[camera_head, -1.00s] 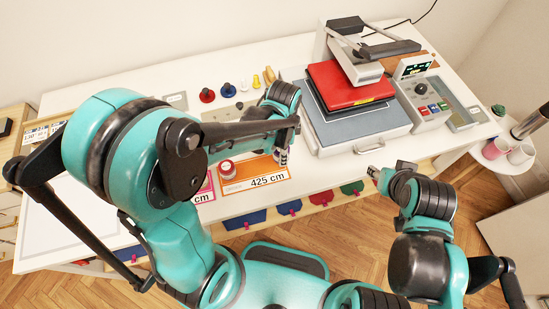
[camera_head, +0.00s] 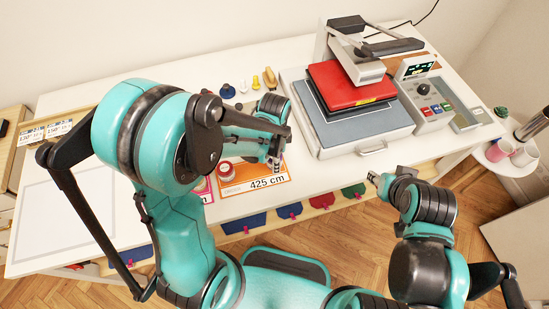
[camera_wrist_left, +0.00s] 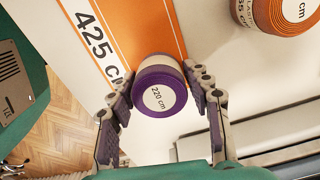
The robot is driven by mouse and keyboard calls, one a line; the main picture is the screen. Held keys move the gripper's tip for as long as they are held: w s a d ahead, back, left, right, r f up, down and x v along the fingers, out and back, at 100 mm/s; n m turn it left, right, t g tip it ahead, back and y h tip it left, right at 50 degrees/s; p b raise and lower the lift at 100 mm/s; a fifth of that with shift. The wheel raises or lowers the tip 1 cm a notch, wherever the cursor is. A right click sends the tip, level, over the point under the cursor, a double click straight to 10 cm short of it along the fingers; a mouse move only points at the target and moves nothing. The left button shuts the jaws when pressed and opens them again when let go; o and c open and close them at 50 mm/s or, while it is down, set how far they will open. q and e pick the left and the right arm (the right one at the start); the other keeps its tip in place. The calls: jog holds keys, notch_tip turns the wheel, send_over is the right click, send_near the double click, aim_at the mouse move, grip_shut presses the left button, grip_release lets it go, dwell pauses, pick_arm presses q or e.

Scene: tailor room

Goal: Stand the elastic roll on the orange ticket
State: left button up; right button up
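An elastic roll (camera_wrist_left: 160,92) with a purple edge and a "220 cm" label shows in the left wrist view. The orange ticket (camera_head: 258,181), marked "425 cm", lies flat on the table. It also shows in the left wrist view (camera_wrist_left: 112,18), and the roll overlaps its edge there. Whether the roll touches it I cannot tell. In the head view my left gripper (camera_head: 275,160) largely hides the roll. My right gripper (camera_head: 387,177) looks open and empty.
A red-topped roll (camera_head: 227,172) stands at the ticket's left part. A larger orange-edged roll (camera_wrist_left: 280,15) stands nearby in the left wrist view. A heat press (camera_head: 355,110) occupies the table to the right. Small spools (camera_head: 228,91) stand behind my arm.

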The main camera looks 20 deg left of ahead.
pick_arm(q)
jog(key=shift+o, duration=0.2)
jog(key=shift+r, duration=0.1)
jog(key=shift+r+p, duration=0.25)
jog(key=shift+p, duration=0.05)
notch_tip(320, 180, up, 11)
jog(key=p, duration=0.3)
jog(key=s+a+r+n+t, duration=0.6)
jog(key=s+r+n+t, duration=0.1)
jog(key=n, duration=0.6)
jog(key=shift+s+r, duration=0.15)
jog(key=shift+r, duration=0.5)
notch_tip(320, 180, down, 8)
jog(key=b, duration=0.7)
jog(key=shift+r, duration=0.2)
